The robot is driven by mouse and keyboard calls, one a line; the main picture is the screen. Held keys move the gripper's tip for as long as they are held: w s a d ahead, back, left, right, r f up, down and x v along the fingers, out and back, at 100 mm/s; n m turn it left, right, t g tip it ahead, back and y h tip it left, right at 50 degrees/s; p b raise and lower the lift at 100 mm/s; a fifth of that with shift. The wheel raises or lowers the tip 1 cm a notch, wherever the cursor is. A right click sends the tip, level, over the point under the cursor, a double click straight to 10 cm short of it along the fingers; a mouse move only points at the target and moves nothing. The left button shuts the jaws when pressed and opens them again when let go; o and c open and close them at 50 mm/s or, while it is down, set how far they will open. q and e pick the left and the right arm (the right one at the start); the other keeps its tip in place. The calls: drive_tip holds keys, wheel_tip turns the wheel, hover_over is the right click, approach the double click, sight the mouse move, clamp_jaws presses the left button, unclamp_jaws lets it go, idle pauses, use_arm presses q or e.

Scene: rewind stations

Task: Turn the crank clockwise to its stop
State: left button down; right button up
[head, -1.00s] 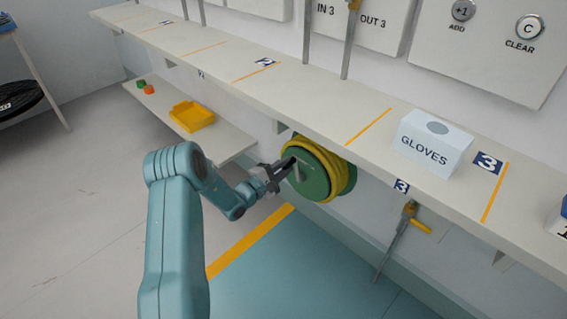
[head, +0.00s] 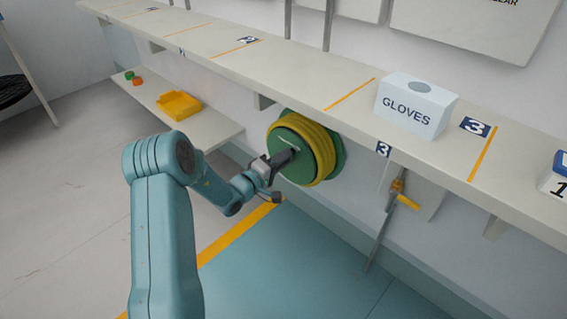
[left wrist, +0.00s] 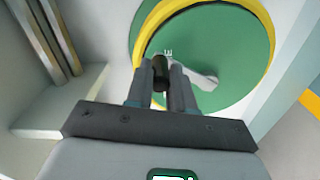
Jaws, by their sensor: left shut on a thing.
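The green reel (head: 304,175), wound with yellow hose (head: 318,144), is mounted under the long shelf in the head view. Its green face also shows in the left wrist view (left wrist: 220,40). A pale crank arm (left wrist: 204,80) lies across that face, with a dark handle (left wrist: 160,68) at its left end. My left gripper (head: 288,158) is at the reel's face, and in the left wrist view its fingers are shut around the dark handle. The fingers hide part of the handle and crank arm. My right gripper is in neither view.
A white gloves box (head: 415,103) stands on the long shelf (head: 290,80) above the reel. A lower shelf (head: 150,95) with a yellow tray (head: 180,105) is to the left. A valve with a yellow lever (head: 408,202) hangs right of the reel. Floor in front is clear.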

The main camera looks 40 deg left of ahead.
use_arm(q)
drive_tip(key=shift+d+f, duration=0.1)
drive_tip(key=shift+d, duration=0.05)
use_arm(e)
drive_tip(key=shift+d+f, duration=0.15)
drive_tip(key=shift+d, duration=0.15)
use_arm(q)
drive_tip(key=c, duration=1)
unclamp_jaws()
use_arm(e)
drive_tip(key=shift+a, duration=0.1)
use_arm(q)
drive_tip(key=s+p, duration=0.3)
drive_tip(key=s, duration=1.3)
drive_tip(key=shift+s, duration=0.15)
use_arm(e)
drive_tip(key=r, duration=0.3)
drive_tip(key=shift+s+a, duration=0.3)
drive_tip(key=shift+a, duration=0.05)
